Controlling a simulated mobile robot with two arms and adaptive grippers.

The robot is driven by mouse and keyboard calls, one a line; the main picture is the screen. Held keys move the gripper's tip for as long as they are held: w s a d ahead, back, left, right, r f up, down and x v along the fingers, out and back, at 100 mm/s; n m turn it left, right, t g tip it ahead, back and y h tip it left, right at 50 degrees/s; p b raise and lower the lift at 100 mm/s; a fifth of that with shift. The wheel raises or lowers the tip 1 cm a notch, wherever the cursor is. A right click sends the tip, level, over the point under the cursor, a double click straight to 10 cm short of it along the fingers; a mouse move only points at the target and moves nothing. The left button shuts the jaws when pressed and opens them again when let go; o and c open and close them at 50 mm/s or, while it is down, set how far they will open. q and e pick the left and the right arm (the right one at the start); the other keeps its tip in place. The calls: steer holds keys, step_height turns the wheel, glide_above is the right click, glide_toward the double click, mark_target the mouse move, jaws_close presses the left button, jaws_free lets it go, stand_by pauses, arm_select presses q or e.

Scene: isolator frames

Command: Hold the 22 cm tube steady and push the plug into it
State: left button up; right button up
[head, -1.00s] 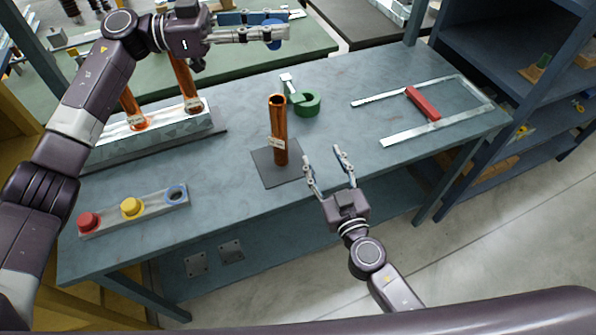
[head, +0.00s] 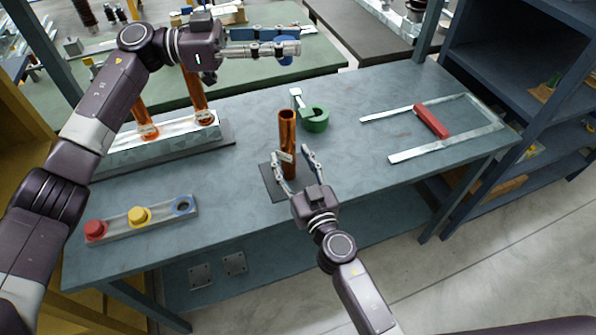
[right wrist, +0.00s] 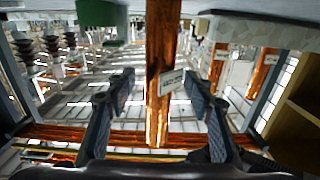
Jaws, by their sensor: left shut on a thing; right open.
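The copper tube (head: 287,125) with a small white label stands upright on a dark square mat (head: 268,182). Its open top faces up. My right gripper (head: 295,155) is open, with its two fingertips on either side of the tube's lower part. In the right wrist view the tube (right wrist: 160,60) shows between the open fingers, with gaps visible on both sides. My left gripper (head: 288,48) is shut on the blue plug (head: 287,61) and holds it in the air, above and behind the tube in the picture. The fingers partly hide the plug.
A tray (head: 160,219) at the left holds a red plug (head: 95,230), a yellow plug (head: 139,216) and an empty blue-ringed place. Other copper tubes (head: 196,95) stand in a metal rack behind. A green ring-shaped object (head: 316,123) and a metal frame with a red bar (head: 432,121) lie right.

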mark_target(291, 157)
steer(key=shift+x, duration=1.55)
steer(key=shift+c, duration=0.5)
jaws_close()
arm_select(q)
steer(key=shift+w+d, duration=0.1)
